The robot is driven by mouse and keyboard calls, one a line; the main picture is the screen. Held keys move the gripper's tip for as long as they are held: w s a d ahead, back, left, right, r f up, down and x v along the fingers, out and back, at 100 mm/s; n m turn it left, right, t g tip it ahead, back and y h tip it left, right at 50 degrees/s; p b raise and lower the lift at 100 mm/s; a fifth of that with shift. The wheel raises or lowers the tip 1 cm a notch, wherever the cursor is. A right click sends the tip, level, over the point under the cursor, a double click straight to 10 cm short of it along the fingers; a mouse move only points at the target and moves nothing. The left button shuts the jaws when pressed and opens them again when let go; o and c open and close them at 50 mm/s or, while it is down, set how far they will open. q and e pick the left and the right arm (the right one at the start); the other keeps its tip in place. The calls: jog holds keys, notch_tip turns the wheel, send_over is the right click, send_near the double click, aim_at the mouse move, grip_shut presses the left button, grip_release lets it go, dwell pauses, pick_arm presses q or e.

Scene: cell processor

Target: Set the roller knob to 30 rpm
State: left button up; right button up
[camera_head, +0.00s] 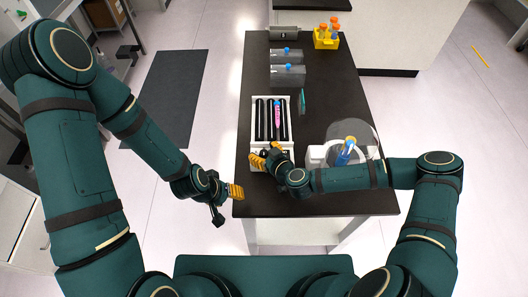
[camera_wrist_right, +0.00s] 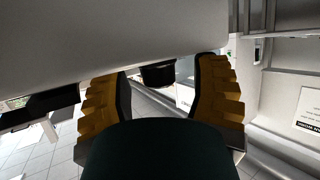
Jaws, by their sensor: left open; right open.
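The tube roller (camera_head: 257,103) is a white unit with black rollers and stands on the dark bench. A pink tube (camera_head: 277,115) lies on its rollers. A black knob (camera_wrist_right: 158,74) sticks out under the pale body of the unit (camera_wrist_right: 120,30) in the right wrist view. My right gripper (camera_head: 267,155) is at the near end of the roller, open. In its wrist view its yellow fingers (camera_wrist_right: 160,85) stand apart on either side of the knob, with gaps visible. The knob's setting cannot be read. My left gripper (camera_head: 233,192) is open and empty beside the bench's left edge.
A white device with a clear dome (camera_head: 366,137) and a blue tube with an orange cap (camera_head: 345,151) stands right of the roller, close to my right forearm. Clear boxes (camera_head: 289,76) and a yellow rack (camera_head: 325,43) are farther back. The black bench top (camera_head: 325,90) has free room at right.

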grip_shut()
dwell(0.4)
jog(key=shift+a+r+m+t+h+p, duration=0.1)
jog(key=shift+r+m+t+h+p, duration=0.1)
jog(key=shift+m+t+h+p, duration=0.65)
jog(key=m+h+p, duration=0.2)
jog(key=m+h, duration=0.1)
jog(key=shift+t, duration=0.25)
jog(key=shift+f+m+h+p, duration=0.1)
jog(key=shift+m+h+p, duration=0.25)
jog(key=shift+m+h, duration=0.4)
jog(key=shift+h, duration=0.4)
